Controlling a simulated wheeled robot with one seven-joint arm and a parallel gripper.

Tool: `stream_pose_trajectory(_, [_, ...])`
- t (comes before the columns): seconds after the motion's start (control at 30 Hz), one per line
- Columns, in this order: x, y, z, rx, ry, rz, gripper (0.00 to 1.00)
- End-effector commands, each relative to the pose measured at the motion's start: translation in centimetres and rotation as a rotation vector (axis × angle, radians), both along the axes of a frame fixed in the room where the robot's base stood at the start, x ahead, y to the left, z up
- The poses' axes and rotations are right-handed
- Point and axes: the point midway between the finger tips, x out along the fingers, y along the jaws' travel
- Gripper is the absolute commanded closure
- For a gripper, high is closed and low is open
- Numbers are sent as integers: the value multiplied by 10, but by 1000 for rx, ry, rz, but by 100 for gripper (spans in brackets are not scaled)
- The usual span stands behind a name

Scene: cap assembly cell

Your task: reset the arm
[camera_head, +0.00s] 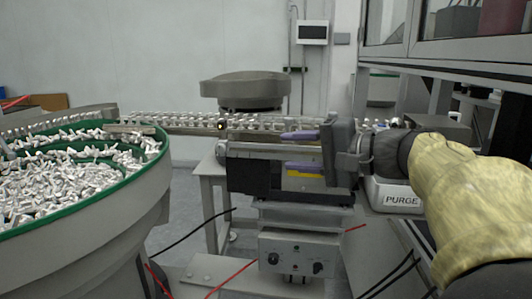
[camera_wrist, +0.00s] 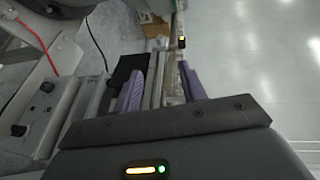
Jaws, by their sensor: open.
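My gripper (camera_head: 287,152) is in the middle of the head view, reaching in from the right with its fingers pointing left. Its two purple fingers are spread apart, one above the other, with nothing seen held. In the wrist view, the same gripper (camera_wrist: 161,80) shows a purple finger on each side of a gap, and the feed track (camera_wrist: 171,80) lies beyond that gap. In the head view, the fingers are in front of or close beside the feed track (camera_head: 190,121), which carries a row of small white parts. I cannot tell whether they touch it.
A large bowl (camera_head: 110,225) full of small white-silver parts stands at left. A grey bowl (camera_head: 245,88) stands behind the track. A control box (camera_head: 297,254) sits below my gripper, and a box marked PURGE (camera_head: 398,199) sits under my arm. Cables hang below.

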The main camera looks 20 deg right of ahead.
Motion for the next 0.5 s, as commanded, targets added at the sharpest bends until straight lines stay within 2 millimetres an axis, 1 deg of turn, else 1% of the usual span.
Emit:
stream_pose_trajectory(0.2, [-1, -6, 0, 0, 0, -12, 58])
stream_pose_trajectory(0.43, [-1, -6, 0, -1, 1, -13, 58])
stream_pose_trajectory(0.5, [0, -5, -4, -4, 11, -12, 58])
